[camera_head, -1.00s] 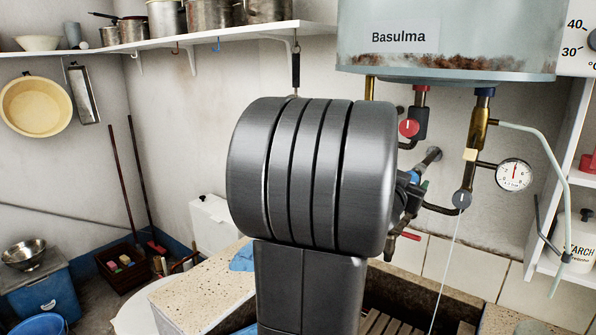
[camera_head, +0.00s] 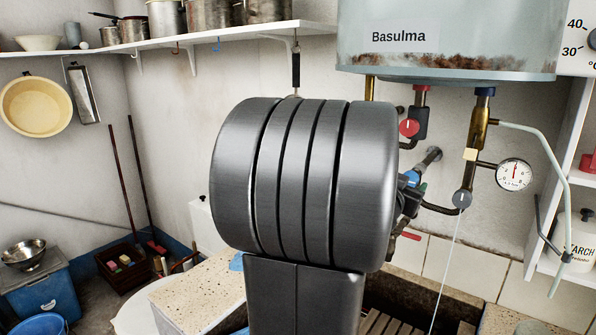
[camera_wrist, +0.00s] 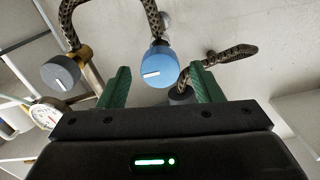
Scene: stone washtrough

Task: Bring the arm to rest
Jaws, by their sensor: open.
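My gripper (camera_wrist: 161,88) shows in the wrist view with its two green fingers apart and nothing between them. Beyond the fingertips is a round blue knob (camera_wrist: 163,66) with a white mark; I cannot tell how far off it is, but no finger is seen touching it. A bit of the blue knob (camera_head: 411,178) shows at the right edge of my arm.
The boiler (camera_head: 440,40) hangs above and right of my arm. A red-handled valve (camera_head: 409,128), a brass valve (camera_head: 479,127) and a gauge (camera_head: 514,174) are close on the right. A shelf (camera_head: 180,38) with pots runs along the wall. The stone trough edge (camera_head: 195,295) lies below.

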